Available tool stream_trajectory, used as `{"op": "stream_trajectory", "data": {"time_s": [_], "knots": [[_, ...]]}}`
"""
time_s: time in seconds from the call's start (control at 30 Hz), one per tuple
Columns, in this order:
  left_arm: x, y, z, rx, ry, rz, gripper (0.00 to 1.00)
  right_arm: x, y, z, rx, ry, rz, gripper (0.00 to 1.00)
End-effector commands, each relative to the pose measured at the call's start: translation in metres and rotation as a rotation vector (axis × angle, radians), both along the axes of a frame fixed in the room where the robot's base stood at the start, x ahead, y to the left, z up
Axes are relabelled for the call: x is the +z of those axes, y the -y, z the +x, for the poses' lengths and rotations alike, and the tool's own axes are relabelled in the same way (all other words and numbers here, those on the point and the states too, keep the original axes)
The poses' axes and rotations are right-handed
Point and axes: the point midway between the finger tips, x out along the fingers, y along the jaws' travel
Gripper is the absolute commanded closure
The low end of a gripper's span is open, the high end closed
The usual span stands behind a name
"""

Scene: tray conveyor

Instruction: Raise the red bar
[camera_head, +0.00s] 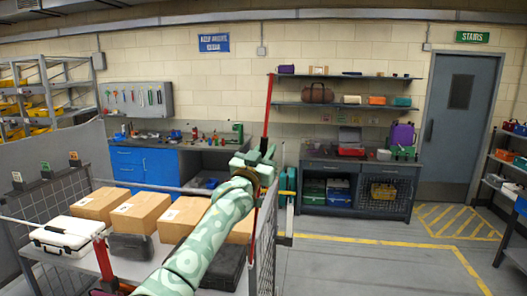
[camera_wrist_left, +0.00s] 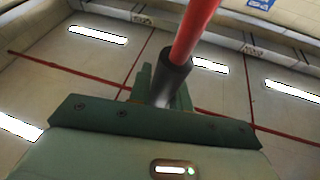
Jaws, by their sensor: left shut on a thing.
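The red bar (camera_head: 267,108) stands nearly upright in the middle of the head view, and a short length of it shows again below the gripper. My left gripper (camera_head: 258,163) is shut around it at a dark section. In the left wrist view the red bar (camera_wrist_left: 196,28) rises from a black sleeve (camera_wrist_left: 170,82) between the green fingers (camera_wrist_left: 160,90). The bar's lower end is partly hidden by my arm and the mesh fence. My right gripper is in neither view.
Cardboard boxes (camera_head: 140,211), a white case (camera_head: 62,236) and dark cases lie on a table below my left arm. A mesh fence (camera_head: 266,240) stands right beside the bar. A red post (camera_head: 104,260) is at lower left. Open floor (camera_head: 350,265) lies to the right.

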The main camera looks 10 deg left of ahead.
Motion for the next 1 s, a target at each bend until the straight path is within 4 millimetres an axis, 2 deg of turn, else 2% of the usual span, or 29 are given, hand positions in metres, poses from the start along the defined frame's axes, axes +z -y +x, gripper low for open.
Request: {"op": "stream_trajectory", "data": {"time_s": [0.03,0.13,0.17,0.23,0.67,0.87,1.0], "knots": [[-0.007,0.003,0.000,-0.001,-0.010,0.010,1.00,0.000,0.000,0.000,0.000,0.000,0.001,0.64],[-0.007,0.004,0.000,-0.002,-0.011,0.010,1.00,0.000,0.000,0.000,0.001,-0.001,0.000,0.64],[-0.007,0.004,0.000,-0.002,-0.011,0.010,0.77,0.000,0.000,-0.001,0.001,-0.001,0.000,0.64],[-0.007,0.004,0.000,-0.002,-0.010,0.010,0.59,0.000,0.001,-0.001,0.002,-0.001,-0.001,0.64],[-0.007,0.000,-0.005,-0.002,-0.007,0.003,0.59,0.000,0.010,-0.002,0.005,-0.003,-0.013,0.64],[-0.018,-0.008,-0.030,-0.002,-0.005,0.004,0.59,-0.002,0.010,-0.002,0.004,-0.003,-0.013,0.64],[-0.030,-0.016,-0.057,-0.001,-0.006,0.005,0.59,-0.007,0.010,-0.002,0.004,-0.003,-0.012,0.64]]}}
